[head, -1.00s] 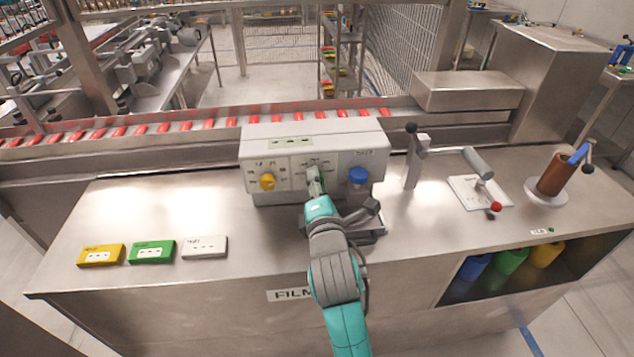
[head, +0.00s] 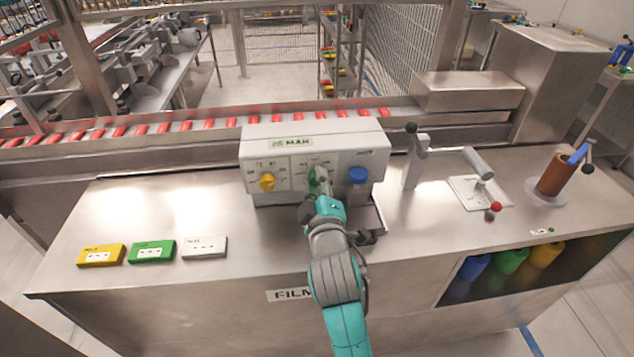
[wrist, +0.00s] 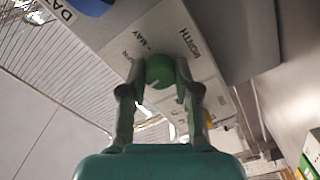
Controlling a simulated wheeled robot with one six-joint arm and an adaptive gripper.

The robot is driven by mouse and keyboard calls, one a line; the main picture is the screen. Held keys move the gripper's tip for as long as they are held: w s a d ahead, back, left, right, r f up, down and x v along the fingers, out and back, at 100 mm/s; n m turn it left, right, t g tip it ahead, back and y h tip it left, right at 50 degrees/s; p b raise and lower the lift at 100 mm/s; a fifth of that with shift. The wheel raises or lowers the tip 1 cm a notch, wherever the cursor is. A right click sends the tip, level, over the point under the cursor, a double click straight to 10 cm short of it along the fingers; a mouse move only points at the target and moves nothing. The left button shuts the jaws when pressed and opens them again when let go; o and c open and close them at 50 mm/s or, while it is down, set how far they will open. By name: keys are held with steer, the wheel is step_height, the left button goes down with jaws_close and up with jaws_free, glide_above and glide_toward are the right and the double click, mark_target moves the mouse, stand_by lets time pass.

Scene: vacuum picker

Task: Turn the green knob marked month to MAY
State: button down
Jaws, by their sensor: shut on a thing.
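The green knob (wrist: 160,71) sits on the front panel of a grey box (head: 330,135) on the steel counter. In the wrist view the two fingers of my gripper (wrist: 160,88) are on either side of it and shut on it. Printed words around it include MONTH and MAY; the knob's pointer is not clear. In the head view my gripper (head: 318,190) covers most of the green knob (head: 313,178). A display on the box top (head: 293,143) reads a number and MAR.
A yellow knob (head: 267,181) and a blue knob (head: 358,176) flank the green one closely. Yellow, green and white blocks (head: 204,247) lie on the counter at left. A lever (head: 415,160) stands at right. The counter's left middle is free.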

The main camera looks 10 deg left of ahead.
steer(key=m, duration=0.5)
steer(key=shift+f+m, duration=0.1)
steer(key=shift+m, duration=0.2)
steer(key=m, duration=0.4)
steer(key=shift+m, duration=0.3)
steer(key=m, duration=0.4)
steer(key=shift+m, duration=2.5)
steer(key=c, duration=0.8)
jaws_free()
steer(key=shift+c, duration=0.2)
steer(key=v, duration=1.2)
